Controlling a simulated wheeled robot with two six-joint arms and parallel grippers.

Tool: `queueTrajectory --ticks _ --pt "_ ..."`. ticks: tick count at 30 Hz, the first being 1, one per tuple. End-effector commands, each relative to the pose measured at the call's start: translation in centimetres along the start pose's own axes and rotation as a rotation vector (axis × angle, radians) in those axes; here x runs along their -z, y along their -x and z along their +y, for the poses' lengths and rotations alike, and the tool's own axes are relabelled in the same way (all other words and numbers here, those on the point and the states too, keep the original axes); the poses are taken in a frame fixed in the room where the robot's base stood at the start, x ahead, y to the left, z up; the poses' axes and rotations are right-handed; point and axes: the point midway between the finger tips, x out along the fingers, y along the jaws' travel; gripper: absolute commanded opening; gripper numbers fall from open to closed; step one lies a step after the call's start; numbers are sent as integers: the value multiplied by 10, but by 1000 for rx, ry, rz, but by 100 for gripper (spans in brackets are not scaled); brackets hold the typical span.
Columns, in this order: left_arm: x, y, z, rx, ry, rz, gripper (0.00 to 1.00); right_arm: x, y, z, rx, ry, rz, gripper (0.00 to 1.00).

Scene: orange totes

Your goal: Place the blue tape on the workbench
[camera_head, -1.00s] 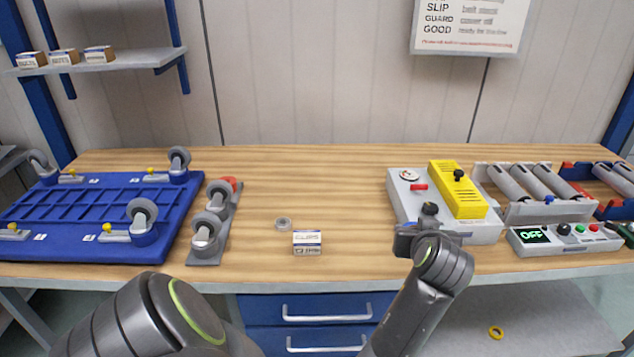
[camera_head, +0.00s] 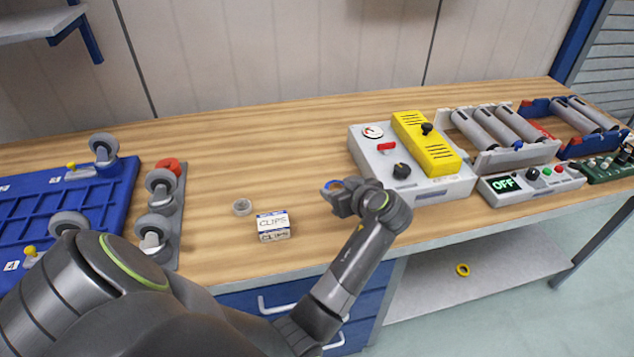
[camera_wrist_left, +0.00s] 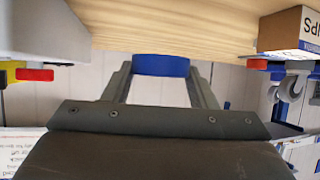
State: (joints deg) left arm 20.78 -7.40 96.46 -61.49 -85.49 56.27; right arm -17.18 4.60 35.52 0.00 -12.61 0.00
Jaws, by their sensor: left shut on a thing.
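My left gripper (camera_head: 336,190) is shut on the blue tape (camera_head: 334,184). In the head view it is over the wooden workbench (camera_head: 290,120), left of the grey machine and right of the clips box. Only a small blue part of the tape shows there, the rest hidden by the gripper. In the left wrist view the tape (camera_wrist_left: 160,65) spans the gap between the two fingers (camera_wrist_left: 160,82), with the wood surface (camera_wrist_left: 170,25) close to it. I cannot tell whether the tape touches the wood. My right gripper is out of view.
A clips box (camera_head: 273,226) and a small grey ring (camera_head: 242,207) lie left of the gripper. A grey machine with a yellow block (camera_head: 427,143) stands right. A blue caster frame (camera_head: 95,200) is far left. A yellow ring (camera_head: 462,270) lies on the lower shelf. Wood behind the gripper is clear.

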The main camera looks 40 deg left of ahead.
Motion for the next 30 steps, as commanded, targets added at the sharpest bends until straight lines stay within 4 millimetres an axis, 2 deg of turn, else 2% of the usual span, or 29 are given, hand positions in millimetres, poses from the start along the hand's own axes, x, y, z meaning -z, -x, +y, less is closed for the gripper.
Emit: queueTrajectory --ticks 3,15,26,27,30 --pt "-16 -8 0 0 -3 -1 30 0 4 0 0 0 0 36" --pt "-54 -30 0 -1 -1 1 30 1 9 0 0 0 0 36" --pt "-58 -32 0 -2 1 1 30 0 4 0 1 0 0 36" --pt "-56 -31 0 -2 1 1 57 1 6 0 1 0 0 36" --pt "-56 -31 0 -2 1 1 70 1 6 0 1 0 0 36"
